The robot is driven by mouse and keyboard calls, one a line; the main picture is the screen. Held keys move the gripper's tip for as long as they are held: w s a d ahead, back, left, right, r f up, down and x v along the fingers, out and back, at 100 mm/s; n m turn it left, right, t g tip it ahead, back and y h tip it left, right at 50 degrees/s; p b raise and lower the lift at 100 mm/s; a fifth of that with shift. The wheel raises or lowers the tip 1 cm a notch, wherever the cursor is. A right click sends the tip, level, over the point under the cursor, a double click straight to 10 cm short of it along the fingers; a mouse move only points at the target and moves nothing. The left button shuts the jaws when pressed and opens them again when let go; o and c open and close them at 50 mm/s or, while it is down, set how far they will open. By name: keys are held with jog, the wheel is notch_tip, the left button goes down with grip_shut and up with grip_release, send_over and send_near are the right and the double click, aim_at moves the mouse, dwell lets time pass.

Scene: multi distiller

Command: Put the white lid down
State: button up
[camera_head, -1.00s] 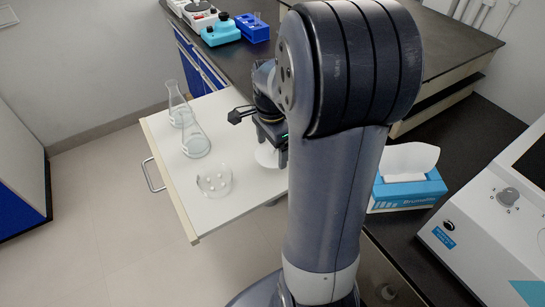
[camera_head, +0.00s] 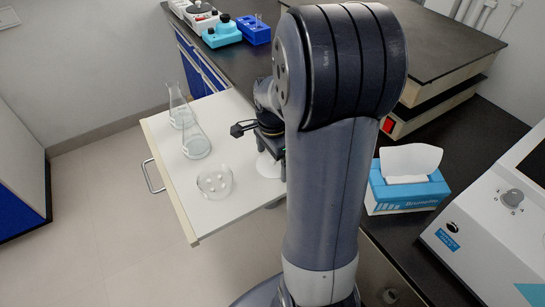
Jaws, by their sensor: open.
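The white lid (camera_head: 267,166) lies at the right side of the white pull-out drawer surface (camera_head: 222,222), partly hidden by my gripper and arm. My gripper (camera_head: 262,142) is just above and beside the lid. It is open, though its fingertips are mostly hidden. I cannot tell whether it still touches the lid. A clear round glass dish (camera_head: 214,182) with several small pale pieces in it stands to the left of the lid.
Two conical flasks, one at the back (camera_head: 179,106) and one nearer (camera_head: 195,140), stand on the drawer's left side. A blue tissue box (camera_head: 405,195) and a white instrument (camera_head: 490,225) are on the right bench. Teal equipment (camera_head: 222,33) and a blue rack (camera_head: 254,29) stand behind.

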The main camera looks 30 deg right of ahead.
notch_tip(320, 180, up, 12)
jog(key=p, duration=0.2)
jog(key=shift+r, duration=0.2)
dwell(0.3)
notch_tip(320, 180, down, 12)
jog(key=shift+f+b, duration=0.15)
jog(key=shift+b, duration=0.85)
jog(key=shift+r+p, duration=0.45)
jog(key=shift+r, duration=1.5)
